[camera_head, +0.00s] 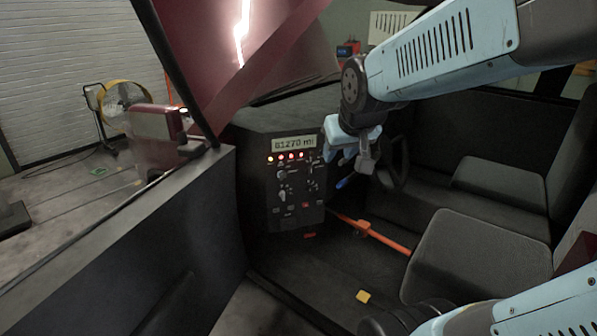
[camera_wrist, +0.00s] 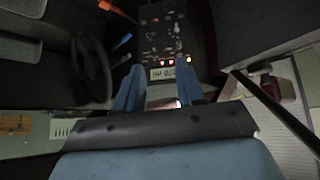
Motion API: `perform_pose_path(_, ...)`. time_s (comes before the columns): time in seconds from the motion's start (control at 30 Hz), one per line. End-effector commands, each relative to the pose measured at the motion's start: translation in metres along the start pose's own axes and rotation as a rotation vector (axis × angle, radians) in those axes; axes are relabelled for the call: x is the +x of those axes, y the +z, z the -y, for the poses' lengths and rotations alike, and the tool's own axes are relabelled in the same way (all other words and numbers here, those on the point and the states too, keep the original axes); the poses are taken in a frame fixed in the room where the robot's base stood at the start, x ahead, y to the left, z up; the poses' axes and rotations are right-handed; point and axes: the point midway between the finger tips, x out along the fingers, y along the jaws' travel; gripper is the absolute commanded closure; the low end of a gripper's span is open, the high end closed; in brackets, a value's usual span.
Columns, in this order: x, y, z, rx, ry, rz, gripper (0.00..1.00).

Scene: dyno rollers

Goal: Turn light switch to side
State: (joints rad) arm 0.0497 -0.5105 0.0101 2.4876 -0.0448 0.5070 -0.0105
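The dash control panel (camera_head: 296,184) is a dark upright face with a lit "61270 mi" display (camera_head: 294,142), a row of red lights and several small knobs and toggles (camera_head: 283,194). I cannot tell which control is the light switch. The panel appears upside down in the wrist view (camera_wrist: 152,40), with the display (camera_wrist: 162,73) between my fingers. My gripper (camera_head: 338,158) is to the right of the panel's upper part in the head view. Its two blue fingers (camera_wrist: 160,66) are apart and empty. No contact with the panel shows.
A steering wheel (camera_wrist: 91,66) and blue-tipped levers (camera_wrist: 122,42) are beside the panel. An orange bar (camera_head: 372,234) runs below, near the black seat (camera_head: 476,262). The dark door (camera_head: 130,245) is at the left.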

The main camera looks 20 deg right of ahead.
Motion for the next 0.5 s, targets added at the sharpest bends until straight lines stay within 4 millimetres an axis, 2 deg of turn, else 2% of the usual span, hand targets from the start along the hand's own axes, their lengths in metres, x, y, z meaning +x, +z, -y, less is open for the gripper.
perform_pose_path(0.03,0.015,-0.008,-0.003,-0.003,0.006,-0.014,0.62)
perform_pose_path(0.2,0.058,-0.037,-0.01,-0.017,0.021,-0.096,0.62)
perform_pose_path(0.5,0.134,-0.073,-0.023,-0.043,0.032,-0.239,0.62)
